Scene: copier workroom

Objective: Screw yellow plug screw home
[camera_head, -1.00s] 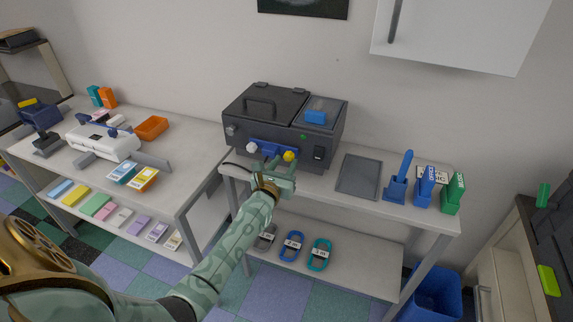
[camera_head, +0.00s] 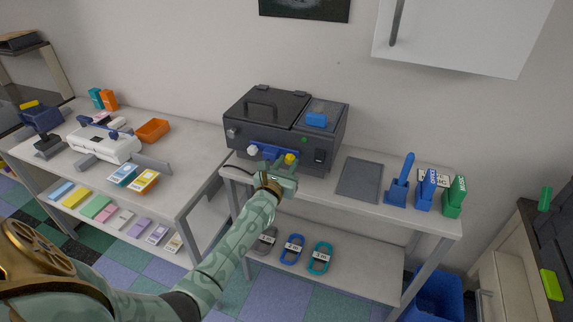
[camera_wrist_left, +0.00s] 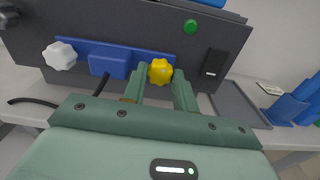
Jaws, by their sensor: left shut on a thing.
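The yellow plug screw (camera_wrist_left: 160,70) sits at the right end of a blue bar on the front of a dark machine (camera_head: 250,126). It also shows in the head view (camera_head: 290,158). My left gripper (camera_wrist_left: 164,82) has its two green fingers on either side of the yellow screw and is shut on it. In the head view my left gripper (camera_head: 282,172) is at the machine's front. A white knob (camera_wrist_left: 60,55) is at the bar's left end. The screw's shaft is hidden. My right gripper is not in view.
A grey tray (camera_head: 359,179) lies right of the machine, with blue and green holders beyond it (camera_head: 454,196). Several coloured loops hang or lie below the table; a teal one (camera_head: 319,258) is rightmost. A black cable (camera_wrist_left: 35,102) lies left of the gripper.

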